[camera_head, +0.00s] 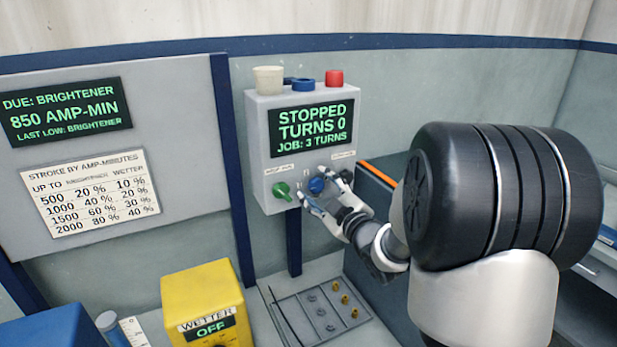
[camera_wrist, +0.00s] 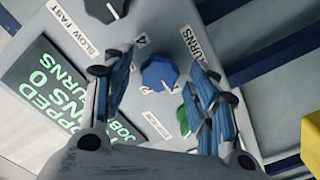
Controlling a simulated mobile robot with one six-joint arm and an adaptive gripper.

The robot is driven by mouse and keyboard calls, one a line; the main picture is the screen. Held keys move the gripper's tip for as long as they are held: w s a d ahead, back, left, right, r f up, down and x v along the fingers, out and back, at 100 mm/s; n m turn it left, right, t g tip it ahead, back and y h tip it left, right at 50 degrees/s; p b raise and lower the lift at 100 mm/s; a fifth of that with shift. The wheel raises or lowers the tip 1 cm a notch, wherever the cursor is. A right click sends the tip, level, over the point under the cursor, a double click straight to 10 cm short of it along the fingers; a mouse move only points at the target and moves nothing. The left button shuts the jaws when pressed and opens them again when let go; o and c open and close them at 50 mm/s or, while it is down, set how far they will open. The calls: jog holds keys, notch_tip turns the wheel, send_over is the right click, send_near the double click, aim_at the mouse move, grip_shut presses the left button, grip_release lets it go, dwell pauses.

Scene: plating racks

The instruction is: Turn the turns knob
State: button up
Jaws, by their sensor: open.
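The blue turns knob (camera_head: 316,186) is on the front of the grey control box (camera_head: 262,150), below a screen reading "STOPPED TURNS 0 JOB: 3 TURNS". In the wrist view the blue knob (camera_wrist: 159,72) has a white pointer mark, small printed marks around it and a "TURNS" label beside it. My gripper (camera_head: 322,195) is open in front of the box. In the wrist view its fingers (camera_wrist: 161,75) stand on either side of the blue knob, with a visible gap on each side. Its depth to the knob is hard to tell.
A green knob (camera_head: 281,190) sits left of the blue one; a black knob (camera_wrist: 107,8) marked "SLOW FAST" is on the other side. A yellow "WETTER OFF" box (camera_head: 205,290) and a grey tray (camera_head: 285,310) with small parts are below. A chart (camera_head: 90,192) hangs left.

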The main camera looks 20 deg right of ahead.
jog(key=shift+w, duration=0.25)
jog(key=shift+s, duration=0.1)
jog(key=c, duration=1.1)
